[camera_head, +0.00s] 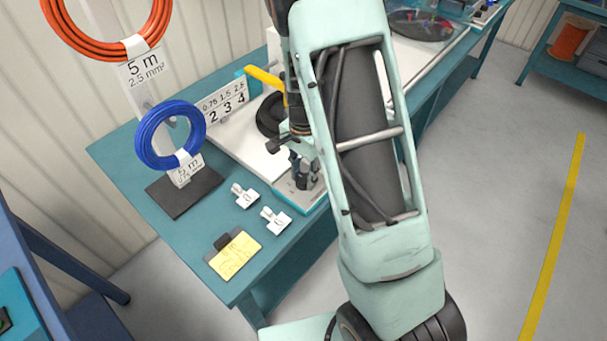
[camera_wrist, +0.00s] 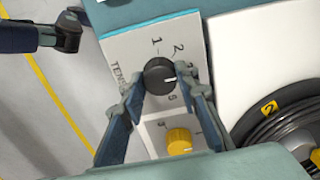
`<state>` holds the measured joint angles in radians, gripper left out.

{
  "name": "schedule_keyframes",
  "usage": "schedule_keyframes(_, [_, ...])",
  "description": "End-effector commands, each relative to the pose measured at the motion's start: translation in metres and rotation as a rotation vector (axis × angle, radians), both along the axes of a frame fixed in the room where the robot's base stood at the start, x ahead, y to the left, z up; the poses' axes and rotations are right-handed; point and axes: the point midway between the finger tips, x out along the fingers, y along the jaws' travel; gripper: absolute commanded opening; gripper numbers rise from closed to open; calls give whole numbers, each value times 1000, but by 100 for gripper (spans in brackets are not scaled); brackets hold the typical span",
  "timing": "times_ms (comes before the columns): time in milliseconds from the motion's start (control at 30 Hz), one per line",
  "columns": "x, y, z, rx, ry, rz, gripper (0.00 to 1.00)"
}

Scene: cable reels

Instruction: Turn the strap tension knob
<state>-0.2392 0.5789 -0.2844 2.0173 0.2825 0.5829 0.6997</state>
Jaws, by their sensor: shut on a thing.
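The strap tension knob (camera_wrist: 157,72) is a round black knob on a light panel (camera_wrist: 127,50) in the wrist view. Its white line points to the right, toward my right finger. The numbers 1 and 2 show on the dial above it, and a label starting "TENS" runs along its left. My gripper (camera_wrist: 160,82) is shut on the knob, one finger on each side. The right finger covers part of the dial, so the mark the line meets is hidden. In the head view my arm hides the knob, with my gripper (camera_head: 303,170) low at the bench edge.
A yellow knob (camera_wrist: 179,141) sits on a panel just below. A black reel (camera_wrist: 285,130) lies to the right. A yellow lever (camera_head: 264,78) rises behind.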

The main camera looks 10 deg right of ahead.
Motion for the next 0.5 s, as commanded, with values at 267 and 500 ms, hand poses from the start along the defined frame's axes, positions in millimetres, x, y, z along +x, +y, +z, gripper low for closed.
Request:
schedule_keyframes(267, [1,0,1,0,-2,-5,5])
schedule_keyframes(500, [1,0,1,0,-2,-5,40])
